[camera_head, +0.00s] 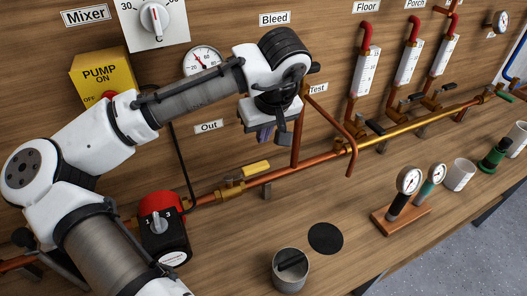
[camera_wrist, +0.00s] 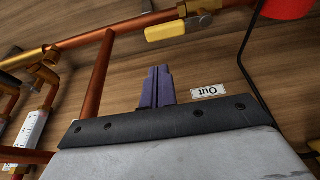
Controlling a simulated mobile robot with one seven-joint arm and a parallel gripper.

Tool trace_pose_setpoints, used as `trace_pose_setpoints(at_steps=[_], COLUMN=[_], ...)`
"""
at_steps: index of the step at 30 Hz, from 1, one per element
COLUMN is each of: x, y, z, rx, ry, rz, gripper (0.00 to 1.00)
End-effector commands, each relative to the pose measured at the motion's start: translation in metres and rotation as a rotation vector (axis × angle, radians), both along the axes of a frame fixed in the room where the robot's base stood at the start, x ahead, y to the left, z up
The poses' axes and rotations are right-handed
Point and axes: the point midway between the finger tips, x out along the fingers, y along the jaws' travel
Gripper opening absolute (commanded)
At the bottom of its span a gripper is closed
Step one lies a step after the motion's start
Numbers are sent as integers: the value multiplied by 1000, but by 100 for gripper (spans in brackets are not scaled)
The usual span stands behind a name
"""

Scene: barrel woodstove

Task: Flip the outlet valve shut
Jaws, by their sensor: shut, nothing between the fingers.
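The outlet valve (camera_head: 229,189) is a brass body on the copper pipe below the "Out" label (camera_head: 208,126). Its yellow lever (camera_head: 256,168) lies roughly along the pipe, to the right of the body. In the wrist view, which is upside down, the lever (camera_wrist: 166,32) and part of the brass valve body (camera_wrist: 200,7) show at the top. My gripper (camera_head: 264,134) is shut and empty, above the lever and apart from it in the head view. Its purple fingers (camera_wrist: 158,74) are together in the wrist view, pointing towards the lever.
A copper riser (camera_head: 297,142) stands right of my gripper, and a bent pipe (camera_head: 335,122) slopes beyond it. A red pump (camera_head: 162,205) with a selector knob is left of the valve. A metal cup (camera_head: 290,277) and black disc (camera_head: 325,238) are on the bench in front.

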Motion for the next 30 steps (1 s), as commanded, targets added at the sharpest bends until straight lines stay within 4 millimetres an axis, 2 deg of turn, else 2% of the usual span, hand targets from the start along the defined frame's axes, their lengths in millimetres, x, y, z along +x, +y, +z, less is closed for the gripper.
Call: trace_pose_setpoints(at_steps=[8,11,21,25,30], x=[2,6,24,29,31], y=[1,2,10,12,12], z=[-5,-17,-73,-87,-94], rx=[-1,-1,-1,-2,-3], ry=[-2,1,-1,-2,-2], rz=[-2,0,-3,-2,-2], gripper=[0,0,0,0,0])
